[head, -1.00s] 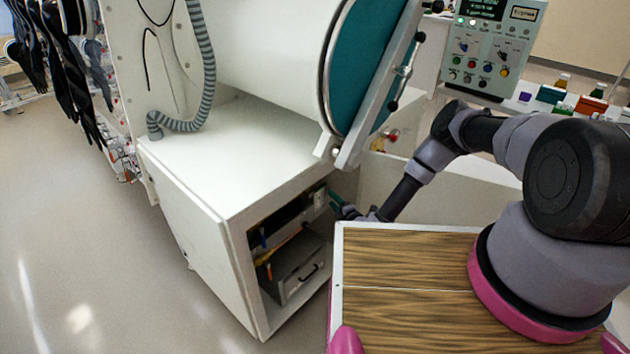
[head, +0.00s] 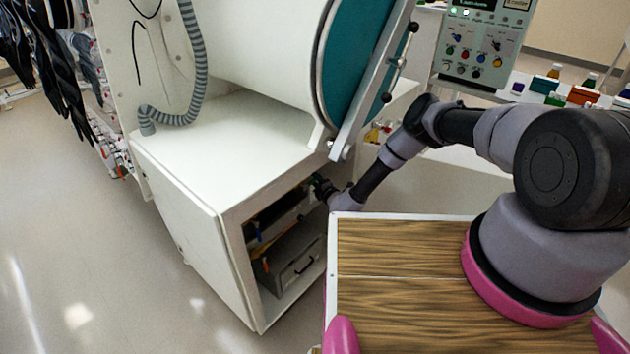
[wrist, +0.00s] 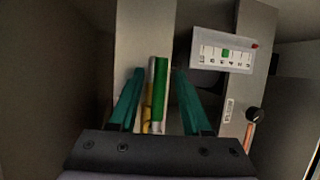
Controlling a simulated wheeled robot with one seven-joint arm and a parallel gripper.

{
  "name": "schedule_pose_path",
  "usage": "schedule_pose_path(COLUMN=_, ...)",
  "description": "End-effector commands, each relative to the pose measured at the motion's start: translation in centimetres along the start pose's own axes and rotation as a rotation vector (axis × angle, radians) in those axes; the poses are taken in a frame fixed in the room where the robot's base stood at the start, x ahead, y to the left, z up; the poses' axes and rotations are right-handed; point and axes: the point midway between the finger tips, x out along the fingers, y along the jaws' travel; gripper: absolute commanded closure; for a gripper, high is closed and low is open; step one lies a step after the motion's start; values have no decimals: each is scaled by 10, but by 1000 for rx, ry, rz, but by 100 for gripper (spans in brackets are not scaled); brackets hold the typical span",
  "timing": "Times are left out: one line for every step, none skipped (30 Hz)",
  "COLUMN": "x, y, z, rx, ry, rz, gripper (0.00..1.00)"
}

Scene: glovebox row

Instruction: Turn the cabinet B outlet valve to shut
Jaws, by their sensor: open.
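My gripper (wrist: 158,74) is open, its two teal fingers pointing forward in the wrist view. Between the fingers is a narrow upright green handle (wrist: 160,92) with a pale edge, likely the valve lever. A yellow part (wrist: 148,126) shows below and beside it. I see a gap between the handle and each finger and cannot tell any contact. In the head view my gripper (head: 318,186) is at the upper right of the opening in the white cabinet (head: 190,215). The handle is too small to make out there, and I cannot read a cabinet letter.
A white scale plate (wrist: 224,51) with a green mark and red tip sits right of the fingers. Below it are a black knob (wrist: 254,115) and a copper-coloured pipe. A grey case (head: 292,258) lies in the cabinet. The glovebox (head: 262,50) stands above; floor at left is clear.

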Motion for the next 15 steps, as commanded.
schedule_pose_path(x=0, y=0, z=0, rx=0, ry=0, rz=0, gripper=52)
schedule_pose_path(x=0, y=0, z=0, rx=0, ry=0, rz=0, gripper=52)
schedule_pose_path(x=0, y=0, z=0, rx=0, ry=0, rz=0, gripper=63)
schedule_pose_path(x=0, y=0, z=0, rx=0, ry=0, rz=0, gripper=75)
schedule_pose_path(x=0, y=0, z=0, rx=0, ry=0, rz=0, gripper=86)
schedule_pose_path(x=0, y=0, z=0, rx=0, ry=0, rz=0, gripper=100)
schedule_pose_path(x=0, y=0, z=0, rx=0, ry=0, rz=0, gripper=100)
schedule_pose_path(x=0, y=0, z=0, rx=0, ry=0, rz=0, gripper=100)
schedule_pose_path(x=0, y=0, z=0, rx=0, ry=0, rz=0, gripper=100)
schedule_pose_path(x=0, y=0, z=0, rx=0, ry=0, rz=0, gripper=100)
schedule_pose_path(x=0, y=0, z=0, rx=0, ry=0, rz=0, gripper=100)
schedule_pose_path(x=0, y=0, z=0, rx=0, ry=0, rz=0, gripper=100)
schedule_pose_path(x=0, y=0, z=0, rx=0, ry=0, rz=0, gripper=100)
schedule_pose_path(x=0, y=0, z=0, rx=0, ry=0, rz=0, gripper=100)
schedule_pose_path(x=0, y=0, z=0, rx=0, ry=0, rz=0, gripper=100)
